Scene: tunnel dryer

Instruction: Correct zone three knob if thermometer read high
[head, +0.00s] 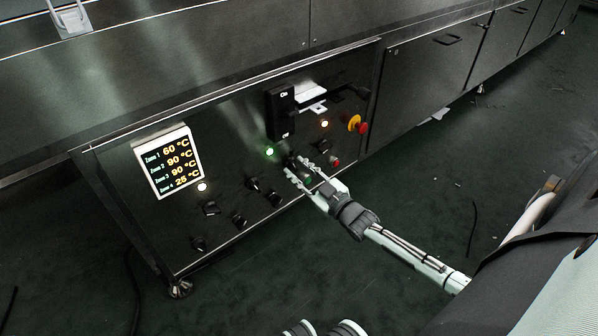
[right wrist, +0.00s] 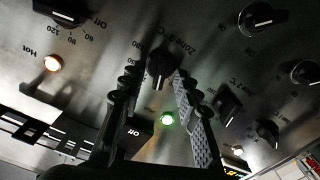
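The lit thermometer display (head: 168,162) is on the left of the dryer's dark control panel. Its rows read about 60, 90, 90 and 25 °C for zones 1 to 4, with zone 3 at 90 °C. In the right wrist view a black knob (right wrist: 160,68) has a label beside it that looks like "Zone 3 °C", seen upside down. My right gripper (head: 299,171) is at the panel, its open fingers (right wrist: 157,72) on either side of this knob. I cannot tell whether they touch it. In the head view the gripper partly hides that knob. My left gripper is not identifiable in view.
Several other black knobs (head: 253,184) line the panel. A green lamp (head: 269,151), a black switch box (head: 281,111) and a red emergency button (head: 363,128) on yellow are close to my right gripper. The floor in front of the dryer is mostly clear.

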